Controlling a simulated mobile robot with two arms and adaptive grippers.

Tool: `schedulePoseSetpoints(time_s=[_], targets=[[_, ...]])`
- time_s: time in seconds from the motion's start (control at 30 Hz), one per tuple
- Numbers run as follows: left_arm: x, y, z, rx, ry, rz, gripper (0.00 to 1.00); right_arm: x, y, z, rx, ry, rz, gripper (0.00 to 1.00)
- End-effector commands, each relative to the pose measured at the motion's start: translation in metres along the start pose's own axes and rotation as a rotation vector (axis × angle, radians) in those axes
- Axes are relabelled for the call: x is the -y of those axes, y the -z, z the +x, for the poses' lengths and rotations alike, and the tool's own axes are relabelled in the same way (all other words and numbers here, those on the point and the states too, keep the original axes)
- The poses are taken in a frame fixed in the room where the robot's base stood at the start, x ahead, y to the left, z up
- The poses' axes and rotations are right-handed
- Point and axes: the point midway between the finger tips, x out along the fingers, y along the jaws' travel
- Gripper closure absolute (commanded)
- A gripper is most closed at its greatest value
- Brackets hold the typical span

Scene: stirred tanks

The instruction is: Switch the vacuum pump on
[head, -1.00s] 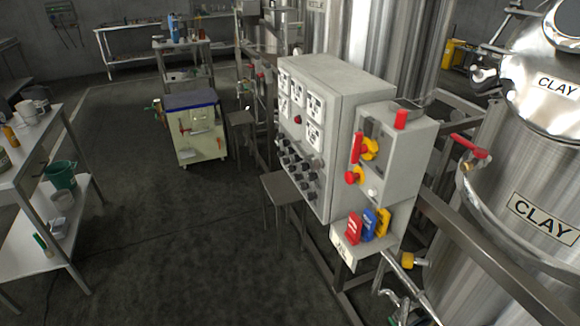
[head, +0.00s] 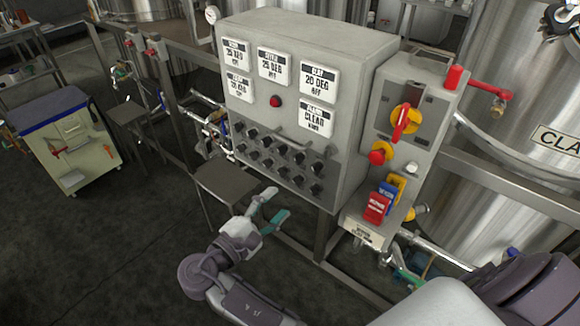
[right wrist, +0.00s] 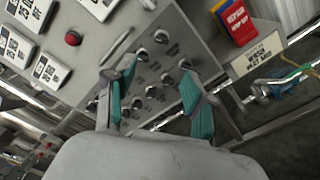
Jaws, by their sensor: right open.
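The grey control panel (head: 300,105) stands in the middle of the head view, with rows of black knobs (head: 278,160) below its white displays. The knobs also show in the right wrist view (right wrist: 160,37). Their labels are too small to read, so I cannot tell which one is for the vacuum pump. A side box (head: 432,90) carries a red-and-yellow rotary switch (head: 405,122) and a red button on yellow (head: 380,156). My right gripper (head: 276,204) is open and empty, below and in front of the knobs. In the wrist view its teal-padded fingers (right wrist: 157,70) frame the knobs without visible contact.
Red, blue and yellow tags (head: 377,207) hang on the side box above a white label plate (head: 361,232). A small stool (head: 224,184) and frame rails stand under the panel. A steel tank (head: 520,130) is at right.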

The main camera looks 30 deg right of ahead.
Motion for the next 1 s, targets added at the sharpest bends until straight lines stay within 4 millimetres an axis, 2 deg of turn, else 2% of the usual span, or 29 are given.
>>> schedulePoseSetpoints(time_s=[0.17, 0.27, 0.6, 0.8, 1.0], targets=[[-0.012, -0.005, -0.007, 0.009, -0.015, -0.001, 0.34, -0.003, -0.002, 0.02, 0.006, -0.002, 0.001, 0.46], [-0.017, -0.008, -0.013, 0.015, -0.021, 0.0, 0.34, -0.003, -0.003, 0.04, 0.006, -0.004, 0.0, 0.46], [-0.009, -0.004, -0.029, 0.011, -0.012, 0.001, 0.34, -0.003, -0.002, 0.11, 0.004, -0.002, -0.001, 0.46], [-0.005, 0.001, -0.033, 0.003, -0.007, -0.002, 0.34, -0.001, -0.001, 0.131, 0.001, -0.002, 0.0, 0.46], [-0.005, 0.001, -0.034, 0.003, -0.007, -0.002, 0.34, 0.0, -0.001, 0.137, 0.001, 0.0, 0.0, 0.46]])
